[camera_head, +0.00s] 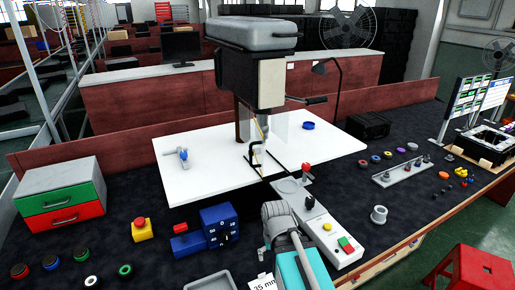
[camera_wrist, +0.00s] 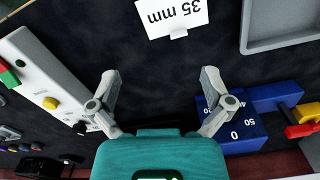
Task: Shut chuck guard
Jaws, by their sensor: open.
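The drill press (camera_head: 256,75) stands at the back middle of the bench in the head view. A clear panel (camera_head: 281,130), which looks like the chuck guard, hangs below its head beside the chuck area. Its exact swing position is hard to tell. My gripper (camera_wrist: 160,76) is open and empty in the wrist view, its two fingers spread above the dark bench mat. In the head view my arm reaches in at the lower middle, in front of the press and apart from the guard; the fingers cannot be made out there.
A white control box (camera_head: 334,240) with buttons lies right of my arm. A blue block (camera_head: 219,224) stands left of it and shows in the wrist view (camera_wrist: 232,122). A "35 mm" card (camera_wrist: 172,15) and grey tray (camera_wrist: 280,25) lie nearby. A white board (camera_head: 190,178) lies under the press.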

